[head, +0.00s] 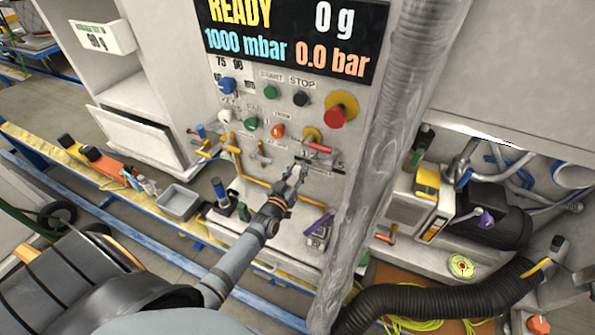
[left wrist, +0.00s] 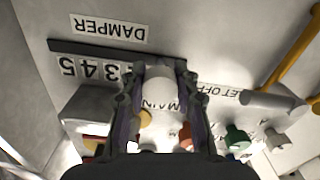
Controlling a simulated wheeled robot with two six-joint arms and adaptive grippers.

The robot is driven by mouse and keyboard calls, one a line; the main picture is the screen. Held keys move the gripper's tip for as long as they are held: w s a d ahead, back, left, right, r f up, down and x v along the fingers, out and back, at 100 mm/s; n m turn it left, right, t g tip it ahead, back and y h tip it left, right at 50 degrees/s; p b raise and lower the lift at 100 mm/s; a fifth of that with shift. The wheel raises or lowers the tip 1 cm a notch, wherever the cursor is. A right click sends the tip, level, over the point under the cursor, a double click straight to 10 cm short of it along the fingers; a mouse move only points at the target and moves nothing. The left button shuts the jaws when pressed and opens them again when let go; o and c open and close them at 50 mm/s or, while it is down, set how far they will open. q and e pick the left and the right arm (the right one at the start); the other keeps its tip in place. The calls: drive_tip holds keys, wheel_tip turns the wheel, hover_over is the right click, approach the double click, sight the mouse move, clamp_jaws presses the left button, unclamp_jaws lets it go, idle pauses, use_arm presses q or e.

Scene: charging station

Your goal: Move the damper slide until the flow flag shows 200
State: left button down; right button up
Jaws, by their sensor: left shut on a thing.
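The damper slide shows in the left wrist view as a pale round knob (left wrist: 160,82) in front of a dark slot (left wrist: 85,50). A DAMPER label (left wrist: 108,29) and a scale with digits 5, 4 and 3 (left wrist: 90,69) appear upside down beside it. My left gripper (left wrist: 158,70) is shut on the knob, one finger on each side; the fingers hide part of the scale. In the head view my left gripper (head: 301,170) reaches the lower part of the panel, where the knob is too small to make out. I cannot make out a flow flag. My right gripper is not in view.
The display (head: 290,38) reads READY, 0 g, 1000 mbar and 0.0 bar. Several buttons, including a big red one (head: 337,115), sit above my gripper. A mottled grey duct (head: 390,140) runs close on the right. A grey tray (head: 180,202) stands on the left.

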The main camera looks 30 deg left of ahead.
use_arm(q)
drive_tip(key=d, duration=0.5)
drive_tip(key=shift+w, duration=0.15)
drive_tip(key=c, duration=1)
unclamp_jaws()
drive_tip(key=shift+a, duration=0.1)
drive_tip(key=s, duration=1.2)
drive_tip(key=shift+d, duration=0.35)
